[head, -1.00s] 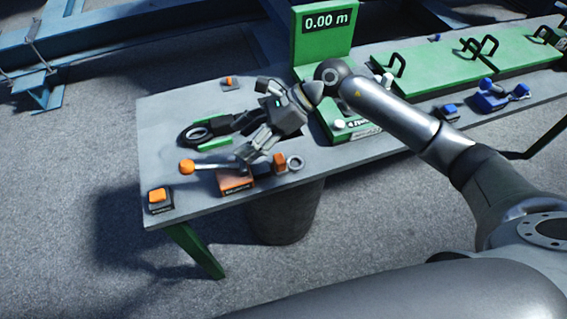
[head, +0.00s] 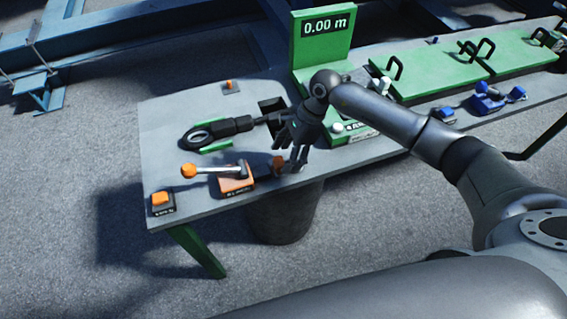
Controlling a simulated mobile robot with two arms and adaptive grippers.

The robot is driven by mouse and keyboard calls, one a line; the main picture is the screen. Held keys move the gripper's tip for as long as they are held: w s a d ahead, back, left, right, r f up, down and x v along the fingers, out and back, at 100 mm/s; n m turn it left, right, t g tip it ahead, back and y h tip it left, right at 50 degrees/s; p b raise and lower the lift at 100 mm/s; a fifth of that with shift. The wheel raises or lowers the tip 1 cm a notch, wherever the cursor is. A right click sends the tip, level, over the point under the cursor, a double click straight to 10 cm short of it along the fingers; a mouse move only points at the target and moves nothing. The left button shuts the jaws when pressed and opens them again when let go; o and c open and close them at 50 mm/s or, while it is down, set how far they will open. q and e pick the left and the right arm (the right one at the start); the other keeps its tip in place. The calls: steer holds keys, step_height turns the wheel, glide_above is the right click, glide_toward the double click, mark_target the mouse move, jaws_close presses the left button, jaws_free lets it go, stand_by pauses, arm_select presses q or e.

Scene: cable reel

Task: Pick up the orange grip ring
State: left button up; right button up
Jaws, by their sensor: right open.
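The orange part that I take as the grip ring (head: 277,162) is near the front edge of the table, right of the lever's orange base. It is small and partly hidden by my right gripper. My right gripper (head: 292,164) is open and points down, with its fingers just right of and around this orange part. I cannot tell whether they touch it. A small grey ring beside it is mostly hidden behind the fingers. My left gripper is not in view.
A lever with an orange knob (head: 188,171) stands left on the grey table (head: 160,125). A black tool with a round eye (head: 198,136) lies in a green holder behind. A green display panel (head: 321,48) rises at the back. An orange button (head: 160,198) sits at the front left corner.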

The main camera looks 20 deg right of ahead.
mark_target(283, 160)
steer(key=shift+x, duration=1.55)
steer(key=shift+c, duration=0.4)
steer(key=c, duration=1.2)
